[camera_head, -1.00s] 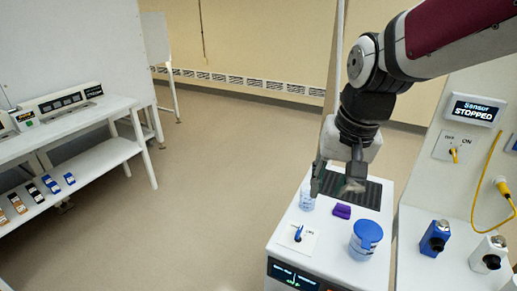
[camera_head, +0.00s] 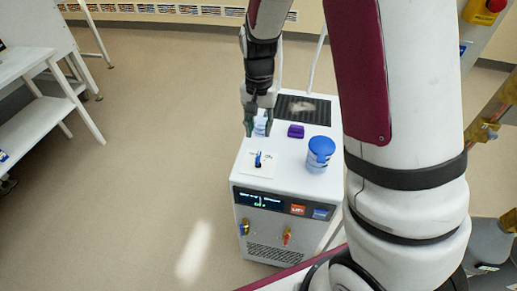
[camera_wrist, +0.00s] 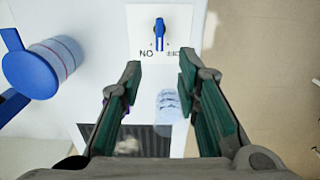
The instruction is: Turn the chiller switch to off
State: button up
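The chiller (camera_head: 243,180) is a white box with a lit display on its front. Its switch (camera_head: 258,160) is a small blue knob on a white label plate on top, near the front-left. In the wrist view the switch (camera_wrist: 160,36) stands beyond the fingertips, its handle along the picture's vertical, with upside-down ON lettering at its left and blurred lettering at its right. My gripper (camera_head: 258,130) hangs above the chiller top, just behind the switch. In the wrist view my gripper (camera_wrist: 160,70) is open and empty, with green-lined fingers apart. The fingers do not touch the knob.
A blue-lidded jar (camera_head: 320,154) stands right of the switch. A purple block (camera_head: 296,131) and a clear cup (camera_wrist: 168,106) stand behind it, the cup close to my gripper. A dark grille (camera_head: 318,108) covers the back top. Floor (camera_head: 150,150) left of the chiller is clear.

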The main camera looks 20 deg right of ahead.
aim_at(259, 154)
notch_tip(259, 154, down, 10)
jog(key=shift+f+p, duration=0.1)
jog(key=shift+p, duration=0.2)
grip_shut()
